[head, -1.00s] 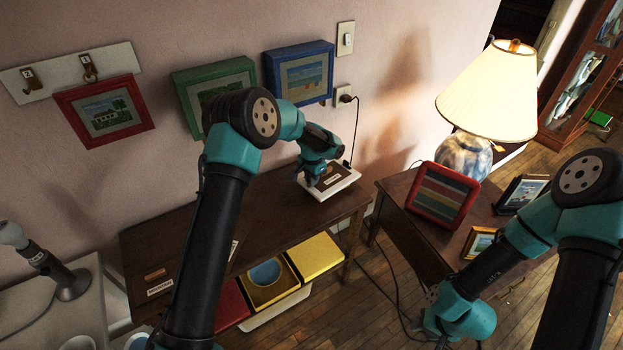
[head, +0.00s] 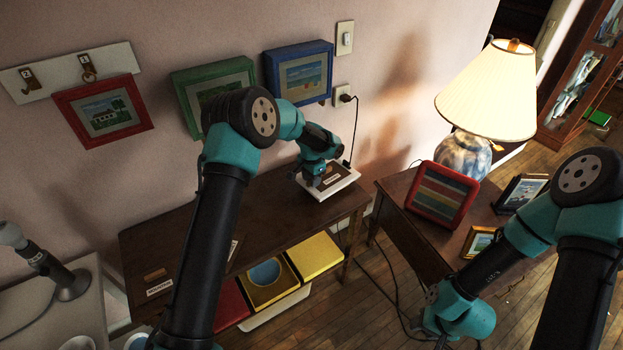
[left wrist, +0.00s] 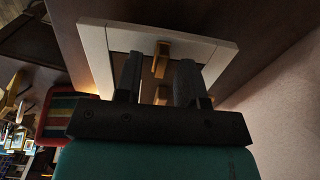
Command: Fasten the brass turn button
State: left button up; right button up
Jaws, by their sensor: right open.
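A brass turn button (left wrist: 162,60) stands up from a pale-framed panel (left wrist: 212,50) in the left wrist view. My left gripper (left wrist: 159,85) is open, with one dark finger on each side of the button and a gap to each. A second brass-coloured piece (left wrist: 161,95) shows lower between the fingers. In the head view the white-edged panel (head: 345,186) lies at the right end of the brown cabinet, and my left gripper (head: 313,181) is down over it, hiding the button there. My right gripper (head: 452,335) is low at the bottom edge; its fingers are hard to make out.
The brown cabinet top (head: 185,228) is mostly clear, with yellow (head: 315,257) and red boxes below. A side table at right holds a lamp (head: 488,90), a striped red frame (head: 442,195) and small pictures. Framed pictures hang behind. A cord (head: 355,130) runs down beside the panel.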

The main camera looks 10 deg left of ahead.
pick_arm(q)
jog(key=shift+r, duration=0.15)
notch_tip(320, 180, up, 17)
dwell(0.6)
